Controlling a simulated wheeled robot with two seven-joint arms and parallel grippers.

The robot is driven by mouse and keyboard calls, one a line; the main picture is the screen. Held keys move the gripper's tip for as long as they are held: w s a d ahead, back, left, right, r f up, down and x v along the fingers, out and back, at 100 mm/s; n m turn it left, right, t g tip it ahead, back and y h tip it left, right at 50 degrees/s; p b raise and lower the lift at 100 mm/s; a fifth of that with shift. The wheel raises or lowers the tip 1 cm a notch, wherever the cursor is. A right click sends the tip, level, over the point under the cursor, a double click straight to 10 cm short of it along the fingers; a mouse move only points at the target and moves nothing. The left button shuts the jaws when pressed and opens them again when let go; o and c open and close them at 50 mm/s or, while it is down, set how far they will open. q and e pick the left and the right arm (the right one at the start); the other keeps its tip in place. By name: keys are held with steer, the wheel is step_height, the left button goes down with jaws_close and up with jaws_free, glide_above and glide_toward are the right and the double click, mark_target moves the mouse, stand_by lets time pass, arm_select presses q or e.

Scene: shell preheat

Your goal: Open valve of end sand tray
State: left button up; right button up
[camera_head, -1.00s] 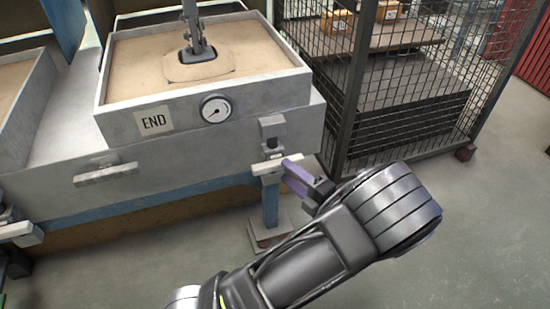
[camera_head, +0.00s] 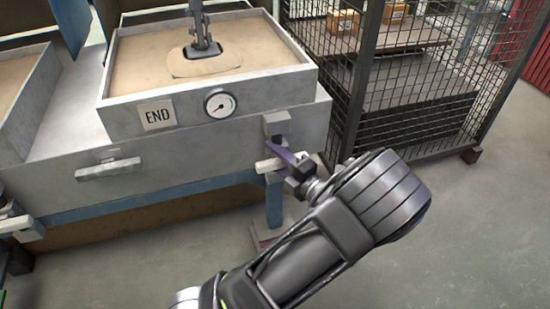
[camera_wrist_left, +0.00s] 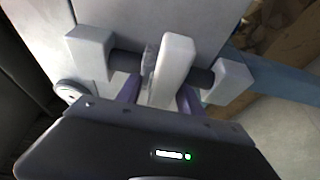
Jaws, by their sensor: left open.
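The end sand tray (camera_head: 102,92) is a grey box of sand with a label reading END (camera_head: 158,114) and a round gauge (camera_head: 220,103) on its front. The valve at its front right corner has a grey block (camera_head: 276,123) and a pale lever (camera_head: 267,166). In the left wrist view, the lever (camera_wrist_left: 173,68) crosses a dark bar between two pale blocks. My left gripper (camera_head: 285,160) is open at the lever; its purple fingers (camera_wrist_left: 160,97) lie on either side of it. Contact cannot be told. My right gripper does not show.
A wire mesh cage (camera_head: 410,120) with boxes (camera_head: 396,14) inside stands close to the right of the tray. A grey metal fixture (camera_head: 202,35) stands in the sand. A second sand tray (camera_head: 32,110) is at the left. The floor (camera_head: 470,240) at the right is clear.

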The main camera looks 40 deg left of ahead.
arm_select(q)
steer(key=shift+a, duration=0.15)
steer(key=shift+c, duration=0.4)
jaws_close()
stand_by(1.0)
